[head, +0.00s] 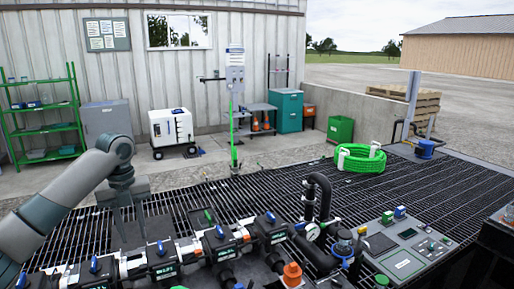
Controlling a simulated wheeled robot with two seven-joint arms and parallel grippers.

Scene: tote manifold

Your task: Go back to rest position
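My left arm comes in from the left edge, rises to an elbow-like bend and then points down. My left gripper (131,232) hangs at its end, above the dark grating and just behind the left part of the valve manifold (165,250). Its two fingers look spread, with a gap and nothing seen between them. The fingertips are close to the manifold in the picture; I cannot tell whether they touch it. My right gripper is not in view.
A control panel (405,250) with buttons stands right of the manifold, beside a black bent pipe (322,190) with a gauge. A coiled green hose (361,158) lies on the grating (260,195). Green shelves (45,128) and a white wheeled unit (172,128) stand by the wall.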

